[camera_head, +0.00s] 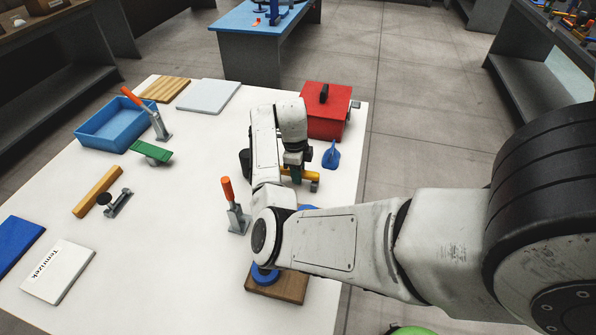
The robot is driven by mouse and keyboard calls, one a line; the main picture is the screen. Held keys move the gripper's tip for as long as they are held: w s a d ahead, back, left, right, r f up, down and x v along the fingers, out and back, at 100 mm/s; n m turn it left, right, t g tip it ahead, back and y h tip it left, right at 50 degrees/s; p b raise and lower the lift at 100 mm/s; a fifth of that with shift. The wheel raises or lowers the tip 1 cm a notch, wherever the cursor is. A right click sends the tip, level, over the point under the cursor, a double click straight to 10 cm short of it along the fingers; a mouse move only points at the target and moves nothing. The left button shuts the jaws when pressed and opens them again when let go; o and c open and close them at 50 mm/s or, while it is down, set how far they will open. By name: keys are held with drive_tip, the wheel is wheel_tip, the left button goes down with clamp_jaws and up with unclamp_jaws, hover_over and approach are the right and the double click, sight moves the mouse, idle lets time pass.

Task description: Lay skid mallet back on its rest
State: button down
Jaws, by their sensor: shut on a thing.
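My gripper (296,172) points down at the right side of the white table, and its fingertips are small and partly hidden. It is shut on a yellow bar (312,175), which looks like the skid mallet's handle. A small grey part (314,186) shows just under the bar's right end; I cannot tell if it belongs to a rest. A dark block (245,162) shows left of my forearm, mostly hidden, and may be the mallet's head. I cannot tell whether the bar touches anything below.
Behind my gripper stands a red toolbox (325,118); a blue piece (331,156) is to its front. An orange-handled clamp (236,212) stands left. A wooden block (288,288) with blue parts lies under my arm. The white table's (180,230) middle left has free room.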

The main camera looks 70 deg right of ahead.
drive_tip(key=shift+f, duration=0.25)
drive_tip(key=c, duration=0.7)
unclamp_jaws()
drive_tip(key=shift+c, duration=0.2)
drive_tip(key=r+p, duration=0.4)
drive_tip(key=r, duration=0.1)
drive_tip(key=r+p, duration=0.2)
drive_tip(key=r, duration=0.1)
drive_tip(key=shift+w, duration=0.3)
drive_tip(key=shift+s, duration=0.1)
